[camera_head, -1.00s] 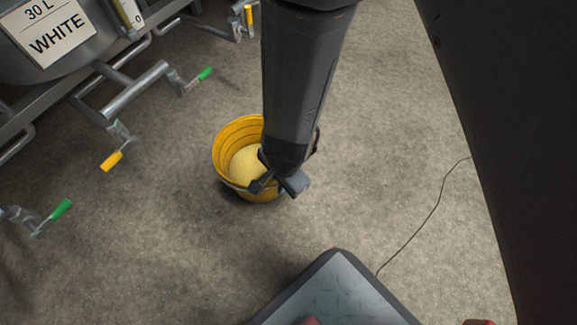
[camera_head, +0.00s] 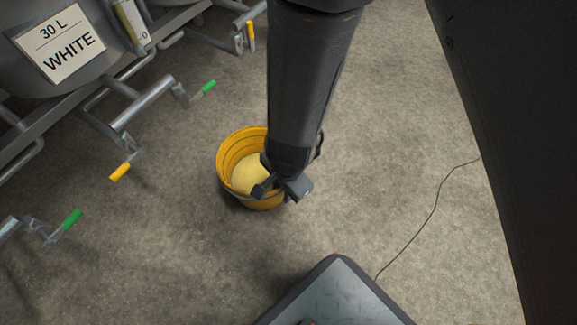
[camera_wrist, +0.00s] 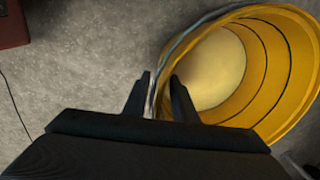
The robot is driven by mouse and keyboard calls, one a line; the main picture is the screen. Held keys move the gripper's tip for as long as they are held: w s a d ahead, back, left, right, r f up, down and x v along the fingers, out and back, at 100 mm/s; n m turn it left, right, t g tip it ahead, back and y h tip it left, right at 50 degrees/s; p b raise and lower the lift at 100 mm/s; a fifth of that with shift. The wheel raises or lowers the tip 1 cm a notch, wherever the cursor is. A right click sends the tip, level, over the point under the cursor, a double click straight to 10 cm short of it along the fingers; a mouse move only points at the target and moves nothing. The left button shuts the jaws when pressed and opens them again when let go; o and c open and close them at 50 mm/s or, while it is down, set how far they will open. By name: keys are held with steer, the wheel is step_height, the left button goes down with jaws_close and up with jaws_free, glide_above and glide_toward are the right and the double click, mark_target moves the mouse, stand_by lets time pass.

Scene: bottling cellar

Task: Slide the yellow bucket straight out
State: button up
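The yellow bucket (camera_head: 231,152) stands upright on the floor, left of and partly behind my arm in the head view. Pale yellow contents (camera_head: 250,176) show in its bottom. In the wrist view the bucket (camera_wrist: 282,80) fills the upper right, with a thin grey handle or rim line on its near side. My gripper (camera_head: 278,190) is at the bucket's near right rim. In the wrist view my gripper (camera_wrist: 160,85) has its fingers apart, with the rim edge and grey line between them. Whether either finger touches it cannot be told.
A tank labelled WHITE (camera_head: 62,46) stands at upper left on a metal frame. Pipes with green (camera_head: 72,219) and yellow (camera_head: 120,172) valve handles stick out toward the bucket. A thin cable (camera_head: 437,205) lies on the floor at right. Floor around the bucket is clear.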

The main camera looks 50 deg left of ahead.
steer(key=r+p, duration=0.2)
steer(key=r, duration=0.1)
steer(key=r+p, duration=0.1)
steer(key=r, duration=0.1)
steer(key=shift+d, duration=0.3)
steer(key=shift+f, duration=0.1)
steer(key=w+d+r+n+p, duration=0.1)
steer(key=w+d+r+p, duration=0.15)
steer(key=r, duration=0.85)
steer(key=w+d+r+n+y+p, duration=0.15)
steer(key=d+r, duration=0.25)
steer(key=r, duration=0.6)
steer(key=w+d+r+n+h+p, duration=0.1)
steer(key=w+d+r+n+p, duration=0.2)
steer(key=r, duration=0.8)
steer(key=s+d+r+m+h+p, duration=0.1)
steer(key=d+r+m+p, duration=0.1)
steer(key=d+r+p, duration=1.6)
steer(key=d+r+m+h+p, duration=0.1)
steer(key=d+r+m+p, duration=0.2)
steer(key=d+r+p, duration=1.5)
step_height(320, 180, up, 6)
steer(key=p, duration=0.6)
steer(key=shift+s+f, duration=0.15)
steer(key=shift+s, duration=0.25)
